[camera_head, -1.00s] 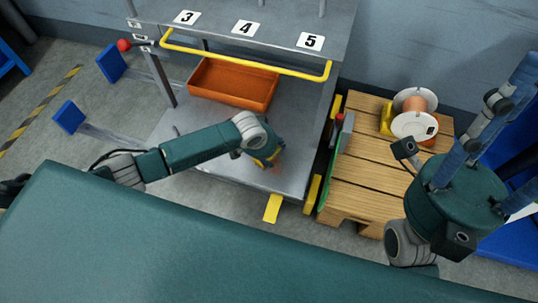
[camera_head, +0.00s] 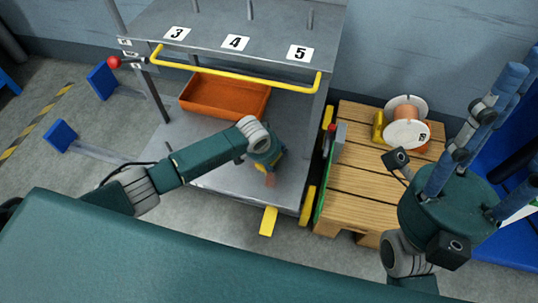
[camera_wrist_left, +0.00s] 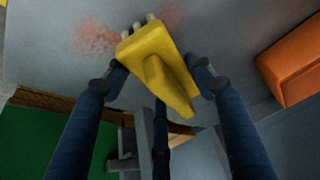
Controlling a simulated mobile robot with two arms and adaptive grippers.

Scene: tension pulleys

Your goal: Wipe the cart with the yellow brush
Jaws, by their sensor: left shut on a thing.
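The grey metal cart (camera_head: 225,184) stands in the upper middle of the head view, with a lower shelf and a numbered upper shelf. My left gripper (camera_head: 268,164) is over the right front part of the lower shelf, mostly hidden by its own wrist. A reddish smudge (camera_wrist_left: 97,40) lies on the shelf beside the brush; a reddish patch (camera_head: 271,181) also shows near the gripper in the head view.
An orange bin (camera_head: 226,97) sits on the lower shelf behind my left gripper. A yellow handle bar (camera_head: 235,72) spans the cart front below the upper shelf. A wooden pallet (camera_head: 365,180) with a cable spool (camera_head: 407,122) stands right of the cart.

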